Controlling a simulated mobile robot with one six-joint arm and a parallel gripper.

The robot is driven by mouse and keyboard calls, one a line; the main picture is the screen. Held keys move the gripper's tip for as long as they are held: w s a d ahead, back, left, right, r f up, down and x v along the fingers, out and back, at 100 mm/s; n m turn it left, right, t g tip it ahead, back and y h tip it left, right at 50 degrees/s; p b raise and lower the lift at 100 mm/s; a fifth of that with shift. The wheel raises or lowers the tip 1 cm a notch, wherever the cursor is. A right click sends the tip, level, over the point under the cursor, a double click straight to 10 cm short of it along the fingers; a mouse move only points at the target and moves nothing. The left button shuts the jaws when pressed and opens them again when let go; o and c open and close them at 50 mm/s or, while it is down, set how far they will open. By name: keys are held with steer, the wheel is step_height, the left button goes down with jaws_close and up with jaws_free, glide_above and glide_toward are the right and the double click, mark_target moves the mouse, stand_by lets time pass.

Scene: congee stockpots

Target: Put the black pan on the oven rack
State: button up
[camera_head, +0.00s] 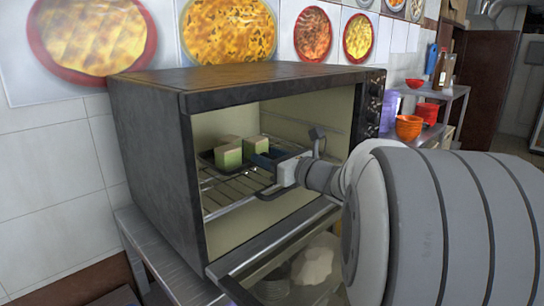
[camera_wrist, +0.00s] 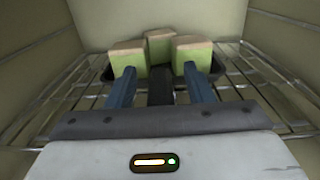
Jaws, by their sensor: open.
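The black pan (camera_head: 207,158) rests on the wire oven rack (camera_head: 228,192) inside the open oven. It holds green blocks with tan tops (camera_head: 228,155); three show in the wrist view (camera_wrist: 190,54). My gripper (camera_head: 268,158) reaches in through the oven opening. In the wrist view its two blue fingers (camera_wrist: 160,80) are spread apart, with the pan's dark handle (camera_wrist: 160,92) between them and a gap on each side. The fingertips come close to the blocks and the pan's near rim. Most of the pan is hidden by the blocks and fingers.
The oven (camera_head: 150,160) stands on a metal table (camera_head: 165,265), its door (camera_head: 275,245) folded down below my arm. The oven walls leave limited room around my gripper. A shelf at right holds orange bowls (camera_head: 408,128) and bottles (camera_head: 440,68).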

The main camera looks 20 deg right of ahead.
steer(key=shift+f, duration=0.1)
steer(key=shift+s+d, duration=0.15)
steer(key=shift+s, duration=0.05)
steer(key=b+v, duration=0.1)
steer(key=v, duration=0.6)
steer(key=shift+s+b, duration=0.25)
steer(key=shift+b, duration=0.05)
